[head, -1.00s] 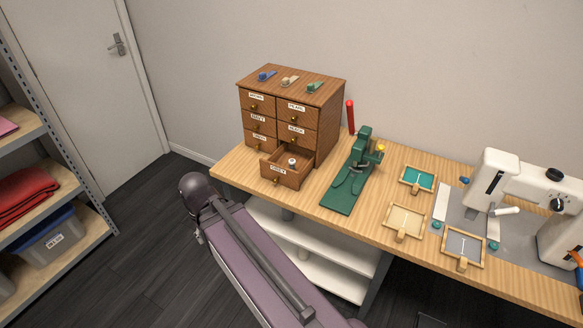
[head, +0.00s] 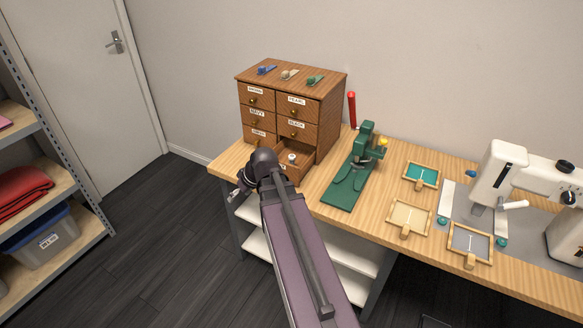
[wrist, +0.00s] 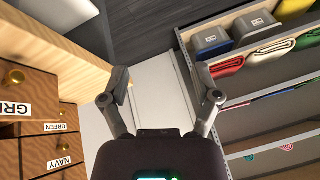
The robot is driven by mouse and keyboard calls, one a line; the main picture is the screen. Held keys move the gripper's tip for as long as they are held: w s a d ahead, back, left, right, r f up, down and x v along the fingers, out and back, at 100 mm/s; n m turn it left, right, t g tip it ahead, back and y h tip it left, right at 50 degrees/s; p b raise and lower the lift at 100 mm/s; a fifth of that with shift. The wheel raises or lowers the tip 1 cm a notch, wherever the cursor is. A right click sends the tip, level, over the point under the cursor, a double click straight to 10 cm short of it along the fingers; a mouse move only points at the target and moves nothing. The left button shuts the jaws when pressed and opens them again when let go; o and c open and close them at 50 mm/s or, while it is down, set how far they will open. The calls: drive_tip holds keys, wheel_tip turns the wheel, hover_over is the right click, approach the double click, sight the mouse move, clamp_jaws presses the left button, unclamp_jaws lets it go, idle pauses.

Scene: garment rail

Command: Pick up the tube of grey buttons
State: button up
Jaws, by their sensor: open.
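A small white-topped cylinder (head: 292,157), which looks like the tube, stands in the open bottom-right drawer (head: 307,160) of the wooden cabinet. Its buttons cannot be made out. My arm covers part of the drawer front. My gripper (head: 238,187) is to the left of the open drawer, mostly behind my wrist. In the wrist view my gripper (wrist: 162,88) has its two fingers wide apart with nothing between them. There the drawer front with a partly visible label (wrist: 14,107) is at the left edge, and the tube does not show.
The cabinet (head: 331,105) has labelled drawers and small clips on top. A green press (head: 355,168) with a red handle stands to its right. Small trays (head: 409,217) and a sewing machine (head: 505,175) are further right. A shelf rack (head: 68,182) is at left; dark floor lies between.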

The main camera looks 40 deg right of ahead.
drive_tip(key=w+d+t+b, duration=0.1)
drive_tip(key=d+t+b, duration=0.25)
drive_tip(key=d, duration=0.95)
drive_tip(key=m+t+h+b, duration=0.1)
drive_tip(key=t+h+b, duration=0.1)
drive_tip(key=t+h, duration=0.15)
approach(293, 156)
drive_tip(key=s, duration=0.3)
drive_tip(key=shift+s+d+r+t, duration=0.1)
drive_tip(key=shift+d+r+t, duration=0.25)
drive_tip(key=shift+r+t, duration=0.05)
drive_tip(key=b+x, duration=0.4)
drive_tip(key=x, duration=0.3)
drive_tip(key=shift+w+f, duration=0.25)
drive_tip(key=shift+w, duration=0.1)
drive_tip(key=shift+w+a+f, duration=0.1)
drive_tip(key=shift+w, duration=0.3)
drive_tip(key=shift+w, duration=0.1)
drive_tip(key=shift+a+b+x, duration=0.15)
drive_tip(key=shift+b+x, duration=0.5)
drive_tip(key=shift+x, duration=0.6)
drive_tip(key=shift+a+b+x, duration=0.15)
drive_tip(key=shift+b+x, duration=0.45)
drive_tip(key=shift+x, duration=0.65)
